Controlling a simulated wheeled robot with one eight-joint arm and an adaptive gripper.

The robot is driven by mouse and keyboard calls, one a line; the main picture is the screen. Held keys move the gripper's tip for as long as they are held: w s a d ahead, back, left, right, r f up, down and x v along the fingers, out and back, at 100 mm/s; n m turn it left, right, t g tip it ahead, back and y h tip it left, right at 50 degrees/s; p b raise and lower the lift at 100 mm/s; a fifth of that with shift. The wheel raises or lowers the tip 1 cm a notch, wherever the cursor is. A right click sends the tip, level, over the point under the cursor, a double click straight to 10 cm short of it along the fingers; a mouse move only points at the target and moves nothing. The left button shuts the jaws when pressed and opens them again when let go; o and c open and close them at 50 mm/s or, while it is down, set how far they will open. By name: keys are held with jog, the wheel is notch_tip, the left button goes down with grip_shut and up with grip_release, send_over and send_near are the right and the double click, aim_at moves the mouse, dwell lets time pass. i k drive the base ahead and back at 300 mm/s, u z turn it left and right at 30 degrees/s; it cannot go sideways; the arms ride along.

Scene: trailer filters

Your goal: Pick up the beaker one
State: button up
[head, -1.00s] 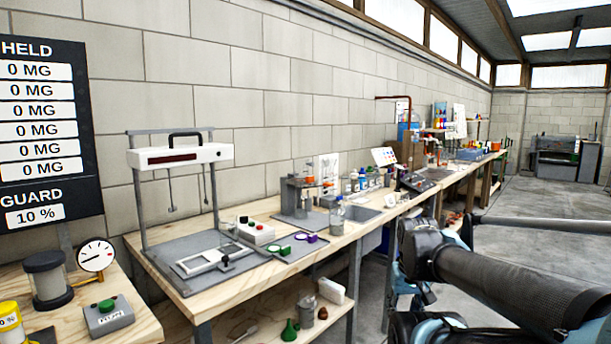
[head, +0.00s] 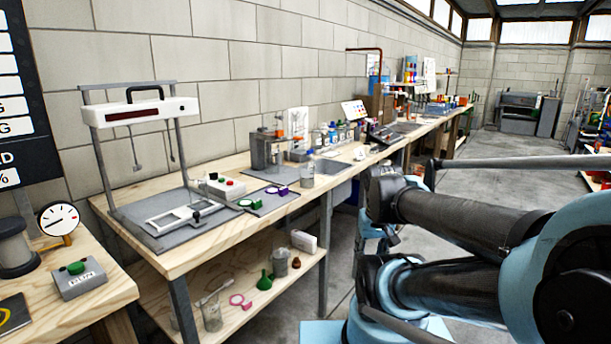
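A clear glass beaker (head: 212,318) stands on the lower wooden shelf under the bench, at the bottom left of the head view. A pale rod or spoon (head: 216,291) leans out of its top. My arm is folded at the right, apart from the bench items. I cannot make out my gripper's fingers in this view.
The lower shelf (head: 195,285) also holds a pink ring (head: 240,301), a green funnel (head: 264,281), a grey can (head: 280,262), a brown bottle (head: 296,263) and a white container (head: 304,242). A bench leg (head: 324,250) stands at its right end. Open floor lies at the right.

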aim_at(307, 162)
jog(key=z, duration=1.15)
jog(key=k, duration=1.75)
jog(key=u, duration=0.6)
jog(key=i, duration=1)
jog(key=z, duration=0.05)
